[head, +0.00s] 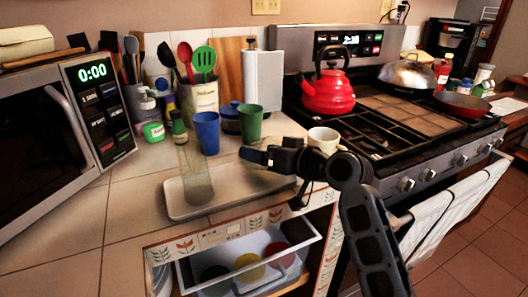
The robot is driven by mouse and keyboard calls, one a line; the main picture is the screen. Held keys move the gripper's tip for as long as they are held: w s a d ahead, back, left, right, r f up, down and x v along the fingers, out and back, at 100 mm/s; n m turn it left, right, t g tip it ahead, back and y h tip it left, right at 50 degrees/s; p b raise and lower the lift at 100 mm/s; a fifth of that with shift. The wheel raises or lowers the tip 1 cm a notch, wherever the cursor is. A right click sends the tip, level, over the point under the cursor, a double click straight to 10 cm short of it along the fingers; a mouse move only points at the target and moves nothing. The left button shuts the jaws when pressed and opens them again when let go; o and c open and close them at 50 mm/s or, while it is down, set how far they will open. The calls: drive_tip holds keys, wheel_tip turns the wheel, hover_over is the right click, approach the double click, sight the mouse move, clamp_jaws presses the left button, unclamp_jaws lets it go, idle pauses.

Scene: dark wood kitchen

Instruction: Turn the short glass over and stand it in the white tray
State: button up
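The white tray (178,209) lies on the tiled counter near its front edge. A clear, see-through glass (198,188) shows at the tray's left part; its faint outline stretches up toward the back. I cannot tell which way up it is, or whether this is one glass or two overlapping. My gripper (250,155) reaches in from the right, with its dark fingers pointing left above the tray's right back part. It is apart from the clear glass in the picture. The gap between the fingers is too small to make out, and I see nothing held.
A blue cup (206,133), a green cup (251,122) and a utensil pot (200,98) stand behind the tray. A white mug (324,140) is beside my arm, near the stove (400,115). An open drawer (250,262) with coloured dishes juts out below.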

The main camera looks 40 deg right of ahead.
drive_tip(key=o, duration=1)
drive_tip(key=shift+b+v, duration=0.3)
drive_tip(key=shift+v, duration=3.6)
drive_tip(key=shift+s+f, duration=0.1)
